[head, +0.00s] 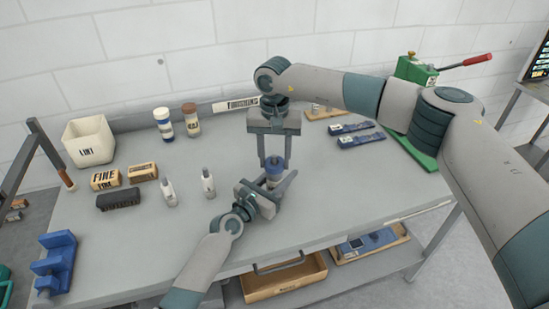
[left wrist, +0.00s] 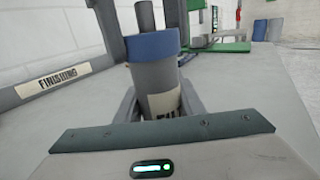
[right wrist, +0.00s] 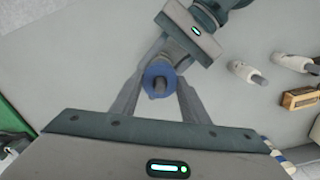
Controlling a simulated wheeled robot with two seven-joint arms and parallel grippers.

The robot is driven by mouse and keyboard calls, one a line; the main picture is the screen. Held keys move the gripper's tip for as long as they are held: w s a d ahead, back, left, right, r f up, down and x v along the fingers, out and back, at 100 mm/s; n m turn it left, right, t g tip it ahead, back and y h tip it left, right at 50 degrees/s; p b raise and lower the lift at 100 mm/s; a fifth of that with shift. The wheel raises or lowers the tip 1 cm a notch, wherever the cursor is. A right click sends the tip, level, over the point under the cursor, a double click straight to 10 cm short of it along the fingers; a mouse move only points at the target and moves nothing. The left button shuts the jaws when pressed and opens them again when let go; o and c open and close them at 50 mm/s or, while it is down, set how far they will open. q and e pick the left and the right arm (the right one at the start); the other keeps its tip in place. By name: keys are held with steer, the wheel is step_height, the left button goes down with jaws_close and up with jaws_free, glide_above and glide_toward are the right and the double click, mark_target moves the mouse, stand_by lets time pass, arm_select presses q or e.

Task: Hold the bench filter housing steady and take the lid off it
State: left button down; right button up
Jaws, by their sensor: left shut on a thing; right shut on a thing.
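The bench filter housing is a grey cylinder (left wrist: 155,78) with a pale label, upright on the bench in the left wrist view. Its blue lid (left wrist: 152,45) sits on top with no gap that I can see. The lid also shows in the head view (head: 274,164) and from above in the right wrist view (right wrist: 156,70), with a grey knob in its middle. My left gripper (head: 273,184) is shut on the housing body from the front, low down. My right gripper (head: 274,160) points down from above, shut on the lid. The exact finger contact is partly hidden.
Two small white bottles (head: 208,183), labelled blocks (head: 105,179) and a white bin (head: 89,140) stand to the left. Blue tools (head: 361,136) and a green press with a red lever (head: 416,70) are at the right. The front right of the bench is clear.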

steer(key=shift+r, duration=0.3)
steer(key=shift+r, duration=0.35)
steer(key=shift+r, duration=0.5)
steer(key=shift+r, duration=2)
arm_select(q)
steer(key=c, duration=1.1)
jaws_free()
